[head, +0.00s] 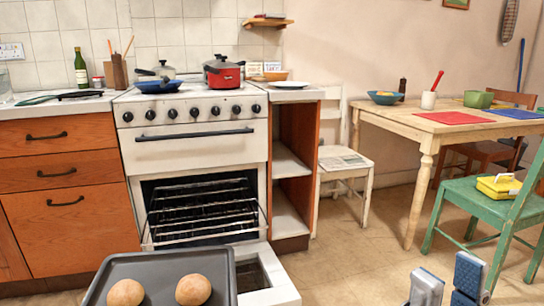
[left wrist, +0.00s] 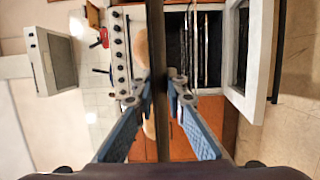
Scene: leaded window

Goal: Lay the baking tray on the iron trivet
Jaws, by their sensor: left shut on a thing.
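The dark grey baking tray (head: 218,262) is at the bottom of the head view, with two round buns on it, in front of the open oven. My left gripper (left wrist: 163,88) is shut on the tray's edge, which runs as a dark upright strip between its fingers in the left wrist view. A flat black thing, seemingly the iron trivet (head: 80,94), lies on the left counter near its front edge. My right gripper (head: 447,284) shows at the bottom right of the head view, its two pads apart and nothing between them.
The oven (head: 200,205) stands open with wire racks inside and its door (head: 283,288) lowered. A green cloth-like thing (head: 36,100), a bottle (head: 81,68) and a utensil block (head: 117,72) share the left counter. A blue pan (head: 158,87) and red pot (head: 224,75) stand on the stove.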

